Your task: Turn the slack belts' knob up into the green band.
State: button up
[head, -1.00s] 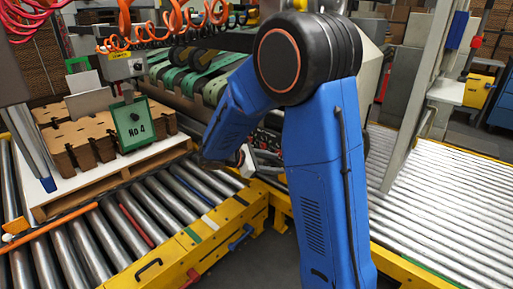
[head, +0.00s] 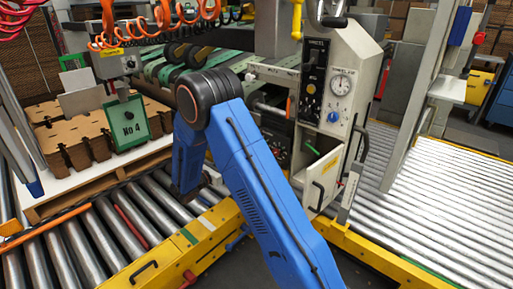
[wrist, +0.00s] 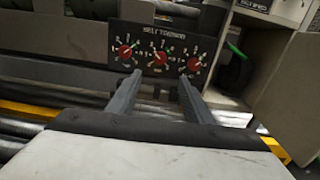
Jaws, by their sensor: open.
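The black panel (wrist: 160,50), labelled as belt tensions, faces my wrist camera. It carries a left red knob (wrist: 124,52), a middle red knob (wrist: 159,57) and a right red knob (wrist: 193,63), each inside a marked dial. Small green marks show on the dials, but exact pointer settings are too small to read. My gripper (wrist: 159,84) is open and empty. Its fingers point at the panel, either side of the middle knob and apparently short of it. In the head view, green belts (head: 212,62) run behind my arm; I cannot tell which is slack.
A beige control cabinet (head: 365,58) with a gauge stands right of my arm, with an open drawer or door (head: 322,172) low down. A yellow conveyor rail (head: 200,240) runs in front.

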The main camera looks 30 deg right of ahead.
jog(key=x, duration=1.6)
jog(key=shift+d, duration=0.25)
jog(key=c, duration=1.1)
